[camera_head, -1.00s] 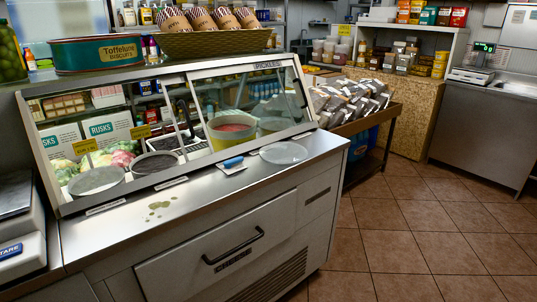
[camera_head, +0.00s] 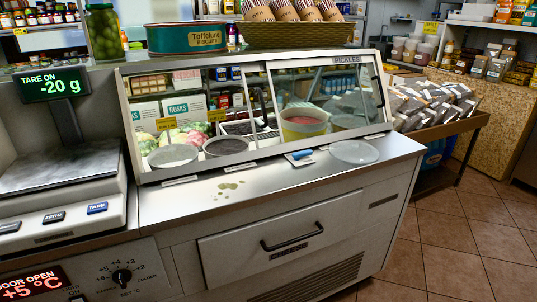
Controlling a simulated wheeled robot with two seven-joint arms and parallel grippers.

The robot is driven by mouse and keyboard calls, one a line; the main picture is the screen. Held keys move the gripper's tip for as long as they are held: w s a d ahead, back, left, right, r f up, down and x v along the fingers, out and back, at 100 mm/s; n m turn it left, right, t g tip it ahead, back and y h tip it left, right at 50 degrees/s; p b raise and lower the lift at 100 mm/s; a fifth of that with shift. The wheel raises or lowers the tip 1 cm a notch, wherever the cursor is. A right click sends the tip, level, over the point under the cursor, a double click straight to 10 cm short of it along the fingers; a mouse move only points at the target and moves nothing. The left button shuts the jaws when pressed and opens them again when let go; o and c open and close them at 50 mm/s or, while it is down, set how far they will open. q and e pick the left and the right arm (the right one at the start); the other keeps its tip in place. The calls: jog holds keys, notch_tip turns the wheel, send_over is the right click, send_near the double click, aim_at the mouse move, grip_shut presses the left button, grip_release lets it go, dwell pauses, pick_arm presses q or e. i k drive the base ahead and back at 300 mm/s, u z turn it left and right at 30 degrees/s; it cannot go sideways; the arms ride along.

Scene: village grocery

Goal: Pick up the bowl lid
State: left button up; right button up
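A round, clear, flat lid (camera_head: 354,152) lies on the steel counter top (camera_head: 290,180) of the chilled display case, near its right end. Inside the case, behind the glass, are a bowl with a dark filling (camera_head: 226,146) and a tub of pink filling (camera_head: 303,124). A round pale top (camera_head: 172,156) shows on a bowl at the left of the case. Another round clear top (camera_head: 347,121) shows inside at the right. Neither of my grippers is in view.
A blue-and-white item (camera_head: 299,156) lies left of the lid. Wet greenish spots (camera_head: 230,186) mark the counter. A scale (camera_head: 62,190) reading -20 g stands at the left. A drawer handle (camera_head: 292,237) juts from the front. Tiled floor (camera_head: 445,240) is clear at the right.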

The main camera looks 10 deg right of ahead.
aim_at(351, 152)
jog(key=z, duration=2.05)
jog(key=i, duration=1.7)
jog(key=u, duration=0.7)
